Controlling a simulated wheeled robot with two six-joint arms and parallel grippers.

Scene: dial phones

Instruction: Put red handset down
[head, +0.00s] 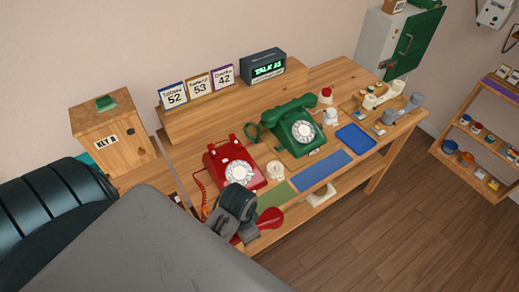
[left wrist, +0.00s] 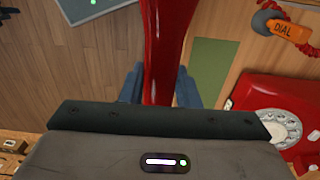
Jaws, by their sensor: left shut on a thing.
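The red handset (head: 268,218) is held by my left gripper (head: 246,222) near the front edge of the desk, in front of the red phone. In the left wrist view the handset (left wrist: 165,40) runs up between the two fingers of the gripper (left wrist: 160,88), with its lower part hidden behind the gripper body. The red phone (head: 222,158) stands on the desk with its cradle empty and a coiled red cord at its left. In the left wrist view the red phone (left wrist: 262,92) is at the right, apart from the handset. My right gripper is not in view.
The green phone (head: 299,146), its handset on top, stands right of the red one. A green mat (head: 284,190) and a blue mat (head: 320,171) lie along the desk front. Cards (head: 199,85) and a lit display (head: 264,66) stand behind. A wooden box (head: 112,130) is at left.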

